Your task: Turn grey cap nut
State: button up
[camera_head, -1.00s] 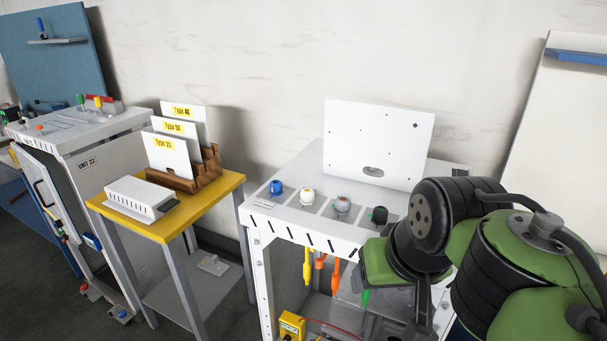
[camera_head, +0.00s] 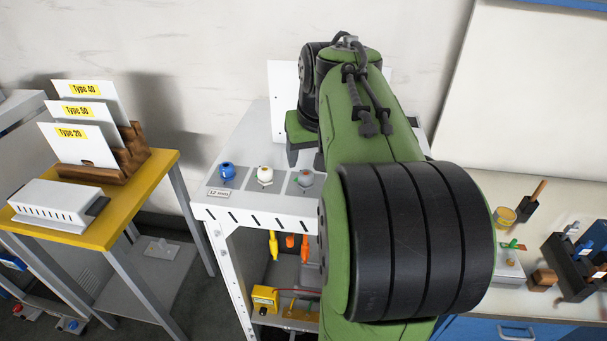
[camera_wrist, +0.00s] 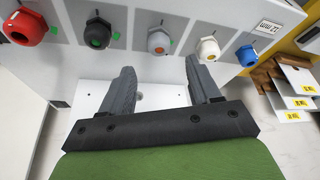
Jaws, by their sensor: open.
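The grey cap nut (camera_head: 305,179) sits in a row of coloured cap nuts along the front of the white workbench top. In the wrist view the grey cap nut (camera_wrist: 159,42) is just beyond the fingertips, roughly centred between them, with a small orange centre. My gripper (camera_wrist: 160,66) is open and empty, with both fingers apart and no contact visible. In the head view my gripper (camera_head: 305,158) hangs above and behind the grey nut. My arm hides the right part of the bench.
Blue (camera_wrist: 247,54), white (camera_wrist: 209,48), black (camera_wrist: 98,32) and red (camera_wrist: 24,27) cap nuts stand beside the grey one. An upright white panel (camera_head: 284,95) is behind. A yellow table (camera_head: 150,180) with type cards is at left, a cluttered counter (camera_head: 480,190) at right.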

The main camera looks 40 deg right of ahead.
aim_at(307, 174)
jog(key=b+x, duration=0.1)
jog(key=x, duration=0.5)
jog(key=shift+d+f, duration=0.1)
jog(key=shift+f, duration=0.2)
jog(key=shift+w+f, duration=0.2)
jog(key=shift+f, duration=0.05)
jog(key=shift+s, duration=0.1)
jog(key=shift+c, duration=0.3)
jog(key=shift+r, duration=0.1)
jog(key=c, duration=1)
